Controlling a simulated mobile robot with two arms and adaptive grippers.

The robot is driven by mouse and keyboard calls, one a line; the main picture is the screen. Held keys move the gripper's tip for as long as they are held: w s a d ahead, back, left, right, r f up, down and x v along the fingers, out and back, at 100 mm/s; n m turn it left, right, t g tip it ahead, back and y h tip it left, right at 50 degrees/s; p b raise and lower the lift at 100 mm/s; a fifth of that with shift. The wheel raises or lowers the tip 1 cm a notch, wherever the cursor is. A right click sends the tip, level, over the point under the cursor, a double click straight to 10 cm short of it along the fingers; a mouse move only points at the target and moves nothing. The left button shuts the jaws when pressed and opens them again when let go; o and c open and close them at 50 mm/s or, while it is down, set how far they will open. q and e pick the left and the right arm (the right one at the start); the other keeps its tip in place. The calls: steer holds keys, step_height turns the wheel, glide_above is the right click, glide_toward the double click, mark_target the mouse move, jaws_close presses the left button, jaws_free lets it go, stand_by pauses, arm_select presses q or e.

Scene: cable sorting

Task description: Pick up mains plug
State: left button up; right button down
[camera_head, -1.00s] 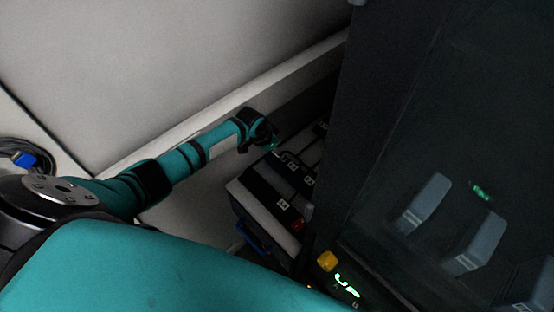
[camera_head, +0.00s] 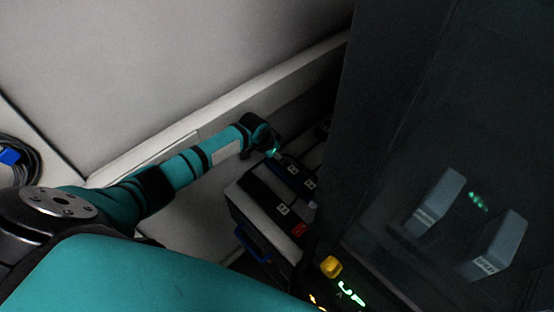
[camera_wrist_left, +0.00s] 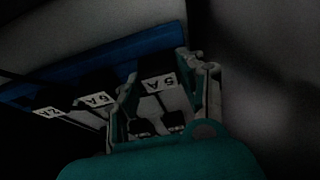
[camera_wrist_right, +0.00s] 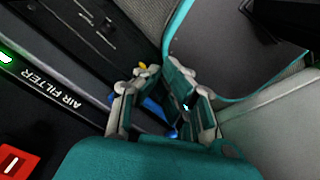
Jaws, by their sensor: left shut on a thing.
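My left gripper (camera_head: 273,152) reaches in from the left, at the far end of a pale unit with black labelled blocks. In the left wrist view, its fingers (camera_wrist_left: 165,100) stand on both sides of a black block marked 5A, which looks like the mains plug (camera_wrist_left: 156,72), and are shut on it. The plug's lower part is partly hidden by the fingers. My right gripper (camera_wrist_right: 157,100) shows only in the right wrist view. Its fingers are apart with nothing clear between them.
More labelled black blocks (camera_wrist_left: 95,95) stand beside the plug, before a blue strip (camera_wrist_left: 75,72). A tall dark cabinet (camera_head: 385,130) stands close on the right. Grey blocks (camera_head: 437,200) show farther right. A blue connector (camera_head: 9,156) on a coiled cable lies at far left.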

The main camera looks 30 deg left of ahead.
arm_select(q)
steer(key=shift+r, duration=0.1)
steer(key=shift+r+p, duration=0.45)
steer(key=shift+p, duration=0.15)
step_height(320, 180, up, 4)
steer(key=p, duration=0.3)
steer(key=shift+f+p, duration=0.2)
steer(key=shift+p, duration=0.15)
steer(key=shift+s+d+f+p, duration=0.1)
steer(key=shift+s+d+p, duration=0.1)
steer(key=shift+s+p, duration=0.3)
steer(key=shift+s+d+p, duration=0.15)
steer(key=shift+s+p, duration=0.25)
steer(key=shift+s, duration=0.05)
steer(key=s+d, duration=0.1)
steer(key=s, duration=0.3)
steer(key=s+d, duration=0.1)
steer(key=s, duration=0.3)
steer(key=s+d, duration=0.2)
steer(key=s, duration=0.2)
steer(key=shift+s+r, duration=0.25)
steer(key=shift+s, duration=0.1)
steer(key=shift+s+d+r, duration=0.1)
steer(key=shift+s+r, duration=0.05)
steer(key=shift+r, duration=0.75)
steer(key=shift+s+r, duration=0.1)
steer(key=shift+r, duration=0.8)
steer(key=shift+f, duration=0.1)
